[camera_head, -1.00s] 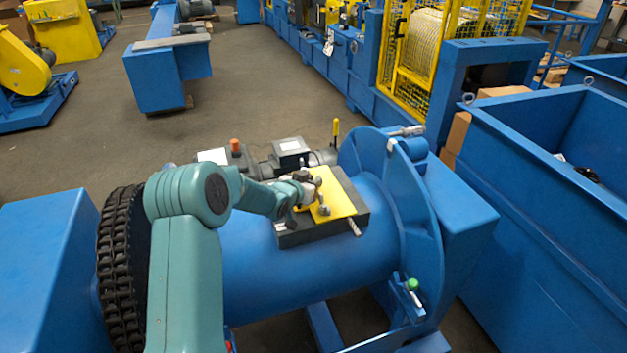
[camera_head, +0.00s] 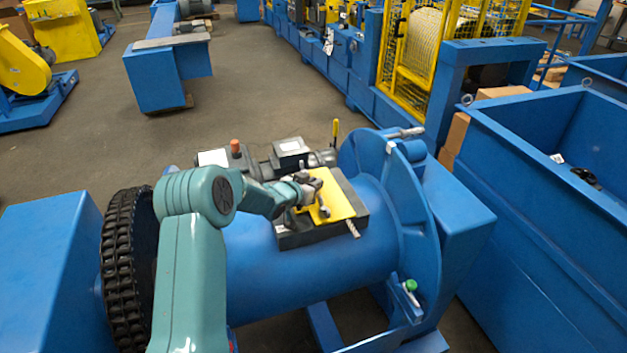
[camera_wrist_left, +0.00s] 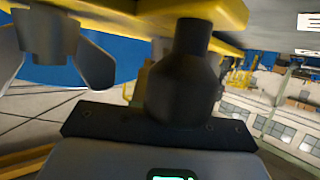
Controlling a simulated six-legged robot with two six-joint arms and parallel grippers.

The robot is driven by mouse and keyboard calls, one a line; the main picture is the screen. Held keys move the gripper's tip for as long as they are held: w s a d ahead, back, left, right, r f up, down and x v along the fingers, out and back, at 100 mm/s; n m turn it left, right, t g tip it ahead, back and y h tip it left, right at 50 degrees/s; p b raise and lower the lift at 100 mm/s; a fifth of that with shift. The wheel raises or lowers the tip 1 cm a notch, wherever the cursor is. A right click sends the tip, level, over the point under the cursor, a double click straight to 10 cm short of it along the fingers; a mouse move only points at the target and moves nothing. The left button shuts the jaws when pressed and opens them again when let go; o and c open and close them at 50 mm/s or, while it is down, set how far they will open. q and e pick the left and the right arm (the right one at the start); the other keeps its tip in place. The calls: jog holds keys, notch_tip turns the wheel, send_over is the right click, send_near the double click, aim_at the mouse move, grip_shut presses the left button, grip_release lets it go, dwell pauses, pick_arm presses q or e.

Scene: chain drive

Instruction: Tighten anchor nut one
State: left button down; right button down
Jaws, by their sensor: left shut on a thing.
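A yellow plate (camera_head: 338,202) lies on a dark block (camera_head: 297,238) on top of the blue drum. A grey winged nut (camera_head: 325,210) stands at the plate's near side; a winged nut (camera_wrist_left: 52,45) also shows at the left of the left wrist view, apart from my fingers. My left gripper (camera_head: 314,184) is over the plate's far left part, shut on what seems to be another anchor nut. The dark fingers (camera_wrist_left: 188,75) hide the held nut in the left wrist view. I cannot tell which nut is number one. My right gripper is not in view.
A black chain (camera_head: 125,255) wraps the drum's left end. A blue flange (camera_head: 400,190) with a green knob (camera_head: 410,285) stands at the right end. A motor (camera_head: 290,150) sits behind the block. A large blue bin (camera_head: 520,215) stands at right.

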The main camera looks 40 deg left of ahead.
pick_arm(q)
jog(key=m+h+p, duration=0.1)
jog(key=p, duration=0.1)
jog(key=m+h+p, duration=0.1)
jog(key=h+p, duration=0.1)
jog(key=p, duration=0.1)
jog(key=shift+a+r+m+h+p, duration=0.1)
jog(key=shift+r+m+h+p, duration=0.2)
jog(key=shift+r+m+p, duration=0.1)
jog(key=shift+f+m+h, duration=0.2)
jog(key=shift+m+h, duration=0.2)
jog(key=shift+m, duration=0.1)
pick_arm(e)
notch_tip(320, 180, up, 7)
pick_arm(q)
jog(key=shift+f+m+h, duration=0.25)
jog(key=shift+m+h, duration=0.25)
jog(key=shift+h, duration=0.1)
jog(key=shift+f+m+h+b, duration=0.15)
jog(key=shift+m+h+b, duration=0.25)
jog(key=shift+h, duration=0.1)
jog(key=m+g+h+b, duration=0.1)
jog(key=b, duration=0.1)
jog(key=shift+m+h+b, duration=0.4)
jog(key=shift+r+m+g+h+b, duration=0.2)
jog(key=shift+m+g+h+b, duration=0.35)
jog(key=shift+b, duration=0.55)
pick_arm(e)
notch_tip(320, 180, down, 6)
